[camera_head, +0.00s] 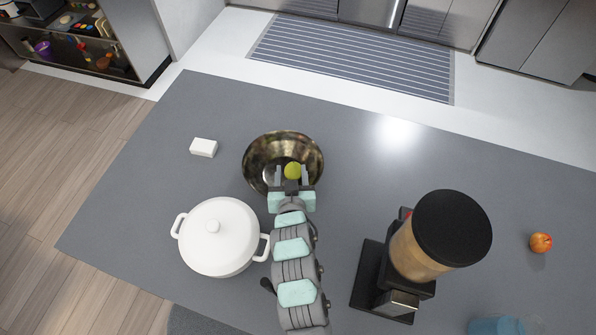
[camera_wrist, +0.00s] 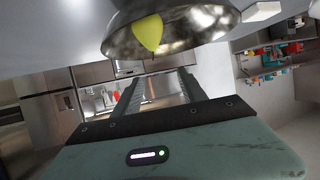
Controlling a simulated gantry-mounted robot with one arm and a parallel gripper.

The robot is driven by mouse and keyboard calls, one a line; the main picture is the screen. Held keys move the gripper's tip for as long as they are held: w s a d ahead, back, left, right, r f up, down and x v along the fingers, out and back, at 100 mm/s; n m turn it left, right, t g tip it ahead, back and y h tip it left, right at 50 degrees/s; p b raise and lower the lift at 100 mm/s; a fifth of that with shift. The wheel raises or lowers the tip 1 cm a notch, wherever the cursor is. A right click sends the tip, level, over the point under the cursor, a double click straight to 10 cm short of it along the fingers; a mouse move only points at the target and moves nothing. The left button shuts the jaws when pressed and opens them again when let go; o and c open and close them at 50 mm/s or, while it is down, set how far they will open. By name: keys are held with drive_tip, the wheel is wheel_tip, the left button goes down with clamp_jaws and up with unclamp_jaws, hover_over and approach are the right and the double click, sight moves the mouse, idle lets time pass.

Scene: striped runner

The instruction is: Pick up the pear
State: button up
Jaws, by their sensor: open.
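The pear (camera_head: 292,170) is small and yellow-green and lies in a shiny metal bowl (camera_head: 262,152) on the grey counter. My gripper (camera_head: 291,174) is open over the near side of the bowl. In the head view the pear appears between the two fingertips. In the wrist view the pear (camera_wrist: 150,33) shows against the bowl's inside (camera_wrist: 190,35), above and apart from the open fingers (camera_wrist: 158,78). Nothing is held between them. The pear's lower part is partly hidden by my gripper in the head view.
A white lidded pot (camera_head: 218,236) stands left of my arm. A blender-like appliance (camera_head: 438,235) stands to the right, with an orange-red fruit (camera_head: 540,242) beyond it. A small white block (camera_head: 203,147) lies left of the bowl. The counter right of the bowl is clear.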

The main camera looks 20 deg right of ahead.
sight(292, 178)
drive_tip(key=f+b, duration=0.1)
drive_tip(key=f, duration=0.1)
drive_tip(key=f+b, duration=0.2)
drive_tip(key=shift+w+d, duration=0.15)
drive_tip(key=shift+d, duration=0.05)
drive_tip(key=x, duration=0.5)
drive_tip(key=shift+r, duration=0.1)
drive_tip(key=shift+p+x, duration=0.55)
drive_tip(key=shift+x, duration=2.4)
drive_tip(key=shift+d, duration=0.2)
clamp_jaws()
